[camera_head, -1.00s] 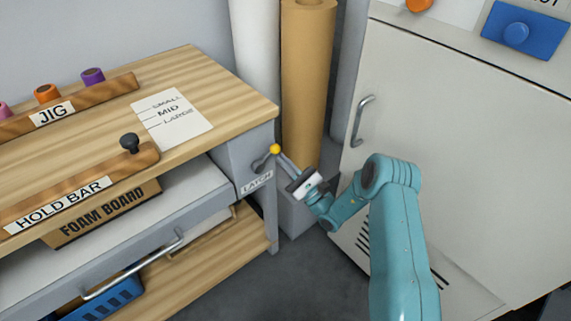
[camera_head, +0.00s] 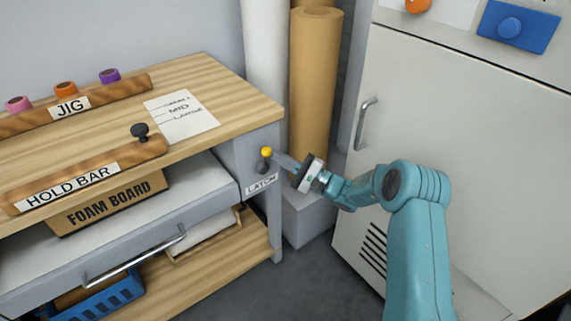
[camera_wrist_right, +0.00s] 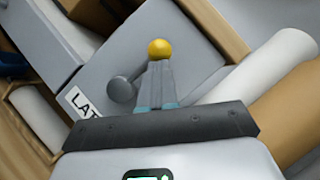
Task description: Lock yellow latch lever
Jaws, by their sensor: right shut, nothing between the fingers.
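The yellow knob (camera_head: 266,152) of the latch lever is on the grey side panel of the workbench, above the LATCH label (camera_head: 261,184). In the head view it stands almost straight above its dark pivot (camera_head: 262,168). My right gripper (camera_head: 276,158) is shut and empty, with its fingertips at the right side of the knob. In the right wrist view the yellow knob (camera_wrist_right: 159,48) sits just beyond the tips of my closed fingers (camera_wrist_right: 158,66), and the round grey pivot (camera_wrist_right: 121,89) is to their left. The fingers hide part of the lever arm. My left gripper is not in view.
A brown paper roll (camera_head: 314,80) and a white roll (camera_head: 265,50) stand behind the bench corner. A pale cabinet (camera_head: 450,120) with a metal handle (camera_head: 363,124) is on the right. A grey drawer (camera_head: 110,250) is on the left.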

